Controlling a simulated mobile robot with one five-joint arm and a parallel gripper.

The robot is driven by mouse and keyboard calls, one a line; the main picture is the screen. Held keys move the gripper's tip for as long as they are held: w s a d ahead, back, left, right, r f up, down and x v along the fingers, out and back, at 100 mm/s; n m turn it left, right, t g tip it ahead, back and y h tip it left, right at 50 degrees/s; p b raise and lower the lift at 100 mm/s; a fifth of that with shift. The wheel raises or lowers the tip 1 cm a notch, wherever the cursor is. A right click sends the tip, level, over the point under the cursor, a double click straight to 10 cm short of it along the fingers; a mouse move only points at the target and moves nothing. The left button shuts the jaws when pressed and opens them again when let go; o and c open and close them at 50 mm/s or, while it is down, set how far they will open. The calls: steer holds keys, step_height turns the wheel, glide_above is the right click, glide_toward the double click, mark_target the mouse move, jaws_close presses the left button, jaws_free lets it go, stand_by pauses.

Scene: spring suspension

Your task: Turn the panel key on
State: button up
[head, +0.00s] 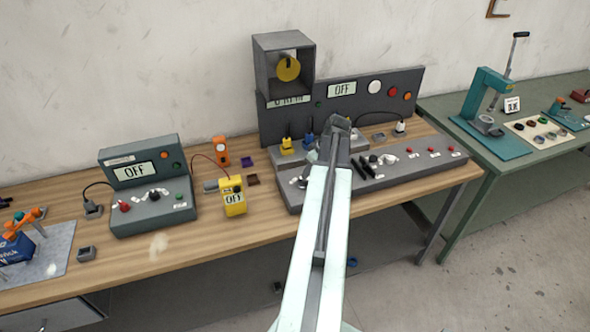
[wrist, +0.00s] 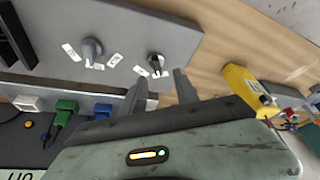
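The control panel console (head: 290,193) stands on the wooden bench, with a display reading OFF (head: 342,90) on its back board. In the wrist view a small dark key-like switch (wrist: 155,60) sits on the grey panel face between white labels. My gripper (wrist: 158,74) is open, with one finger on each side of the switch's lower edge in the picture. Nothing is held, and contact cannot be told. A larger grey knob (wrist: 92,48) is to the left of the fingers. In the head view my arm hides part of the console and my fingers are not clear.
A yellow meter (wrist: 248,90) lies beside the panel; it also shows in the head view (head: 233,197). Green (wrist: 66,110) and blue (wrist: 102,112) plugs are near the left finger. A grey box with a yellow disc (head: 287,68) stands behind. A second OFF unit (head: 150,190) is at left.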

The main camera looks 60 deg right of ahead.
mark_target(306, 182)
steer(key=b+x, duration=0.7)
steer(key=shift+s+d+f+b, duration=0.1)
steer(key=shift+d+f+b, duration=0.2)
steer(key=shift+d+f, duration=0.15)
steer(key=shift+r, duration=0.1)
jaws_close()
steer(key=shift+d+r, duration=0.1)
